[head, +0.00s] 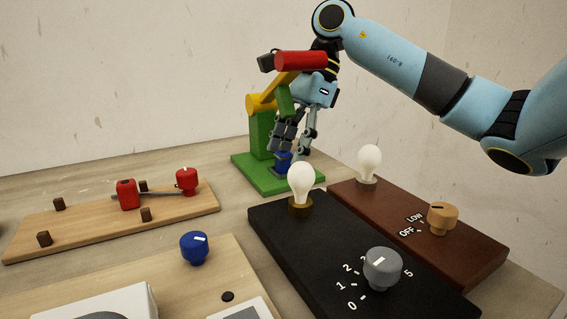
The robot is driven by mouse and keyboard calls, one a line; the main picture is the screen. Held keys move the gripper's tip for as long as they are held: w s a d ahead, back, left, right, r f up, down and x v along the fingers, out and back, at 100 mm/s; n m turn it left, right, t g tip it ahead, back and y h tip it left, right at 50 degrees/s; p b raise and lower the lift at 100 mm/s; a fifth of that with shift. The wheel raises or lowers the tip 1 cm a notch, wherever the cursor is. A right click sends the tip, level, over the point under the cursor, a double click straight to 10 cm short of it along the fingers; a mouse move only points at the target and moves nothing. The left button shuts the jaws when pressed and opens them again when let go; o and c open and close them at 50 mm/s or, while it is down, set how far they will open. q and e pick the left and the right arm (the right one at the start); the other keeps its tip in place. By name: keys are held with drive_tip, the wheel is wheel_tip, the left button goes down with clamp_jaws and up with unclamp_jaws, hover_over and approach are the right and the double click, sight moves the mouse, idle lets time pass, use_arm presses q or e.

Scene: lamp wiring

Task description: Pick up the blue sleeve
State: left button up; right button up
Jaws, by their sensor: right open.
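The blue sleeve (283,161) appears as a small blue block low on the green stand (262,150), just above its base. My right gripper (295,148) reaches down to it from above, with its fingers open. One finger partly covers the sleeve and the other is to its right. I cannot tell whether either finger touches it. My left gripper is not in view.
A red bar (300,61) and yellow arm top the green stand close to my right gripper. Black (350,262) and brown (480,237) lamp boards with bulbs stand in front. A wooden board (90,226) with a red sleeve (126,194) lies left.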

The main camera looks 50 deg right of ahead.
drive_tip(key=shift+a+f, duration=0.1)
drive_tip(key=shift+f, duration=0.2)
drive_tip(key=c, duration=1)
drive_tip(key=shift+o, duration=0.2)
drive_tip(key=shift+r, duration=0.1)
